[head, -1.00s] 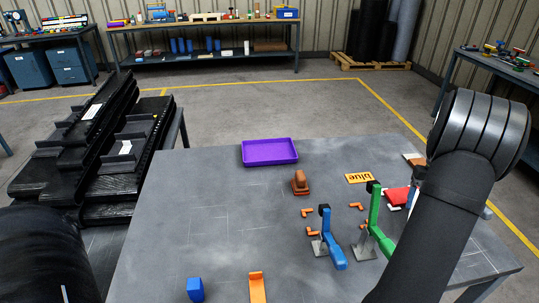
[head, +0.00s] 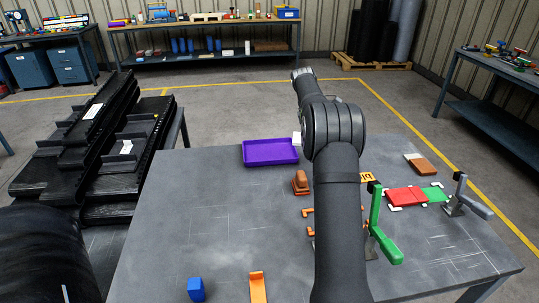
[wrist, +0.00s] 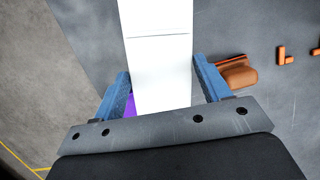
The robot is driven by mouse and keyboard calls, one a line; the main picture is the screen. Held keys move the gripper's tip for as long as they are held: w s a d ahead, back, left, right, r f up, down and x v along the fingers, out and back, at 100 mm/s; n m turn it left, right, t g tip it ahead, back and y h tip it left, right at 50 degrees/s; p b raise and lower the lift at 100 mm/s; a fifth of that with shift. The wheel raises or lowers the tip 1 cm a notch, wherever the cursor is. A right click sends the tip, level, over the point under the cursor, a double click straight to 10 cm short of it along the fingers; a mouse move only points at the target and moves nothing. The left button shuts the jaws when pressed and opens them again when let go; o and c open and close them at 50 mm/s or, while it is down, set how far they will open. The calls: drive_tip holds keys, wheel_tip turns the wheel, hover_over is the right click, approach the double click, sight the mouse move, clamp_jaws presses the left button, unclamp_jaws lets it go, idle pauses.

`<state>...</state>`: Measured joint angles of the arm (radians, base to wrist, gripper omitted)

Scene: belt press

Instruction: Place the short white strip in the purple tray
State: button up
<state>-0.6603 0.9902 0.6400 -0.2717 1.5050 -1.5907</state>
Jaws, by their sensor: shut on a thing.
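The short white strip (wrist: 158,35) lies between the blue fingers of my gripper (wrist: 162,78) in the wrist view, and my gripper is shut on it. The strip reaches past the fingers to the top edge of that view. In the head view my arm hides the gripper, and a small white end of the strip (head: 297,138) shows at the arm's left. The purple tray (head: 270,162) stands empty at the table's far edge, just left of my arm. A sliver of the tray (wrist: 130,106) shows beside the left finger in the wrist view.
A brown rubber-like block (head: 300,184) stands right of the tray's front. A green clamp (head: 385,240), a red piece (head: 404,198) and a grey clamp (head: 468,198) are at the right. A blue block (head: 196,289) is near the front. The table's left middle is clear.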

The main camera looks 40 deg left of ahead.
sight(297, 135)
drive_tip(key=a+n, duration=0.1)
drive_tip(key=a, duration=0.1)
drive_tip(key=s+a+n, duration=0.1)
drive_tip(key=a, duration=0.1)
drive_tip(key=s+a+n, duration=0.1)
drive_tip(key=a, duration=0.1)
drive_tip(key=shift+s+a+r+t+y, duration=0.2)
drive_tip(key=shift+a+t+y, duration=0.1)
drive_tip(key=shift+a, duration=0.1)
drive_tip(key=a+f, duration=0.2)
drive_tip(key=a, duration=0.1)
drive_tip(key=s+a+f, duration=0.1)
drive_tip(key=a+f, duration=0.1)
drive_tip(key=a, duration=0.2)
drive_tip(key=s+a+f, duration=0.1)
drive_tip(key=a+f, duration=0.1)
drive_tip(key=a, duration=0.1)
drive_tip(key=shift+s+a+f, duration=0.2)
drive_tip(key=shift+a, duration=0.05)
drive_tip(key=shift+f, duration=2.05)
drive_tip(key=shift+f, duration=0.1)
drive_tip(key=o, duration=1.1)
drive_tip(key=v, duration=0.7)
drive_tip(key=shift+r, duration=0.35)
